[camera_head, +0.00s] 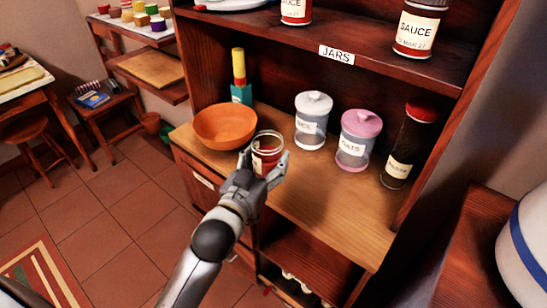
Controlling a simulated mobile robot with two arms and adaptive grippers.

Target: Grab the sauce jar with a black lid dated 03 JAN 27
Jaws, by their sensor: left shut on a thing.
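My left gripper (266,163) is shut on a small glass jar (267,143) with red contents and a pale label, over the wooden counter of the cabinet. Its top looks pale and greyish; the label's writing is too small to read, and the fingers hide its lower part. Two jars labelled SAUCE stand on the upper shelf: one (296,10) is cut off by the top edge, the other (419,30) stands further right with a dark top edge. Its date line ends in 27, but I cannot read the rest surely. My right gripper is not in view.
An orange bowl (225,125) stands left of the held jar. A white canister (312,122), a pink canister (356,141) and a dark, red-lidded jar (409,145) stand to the right. The counter's front right is clear. The upper shelf (365,48) overhangs the back.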

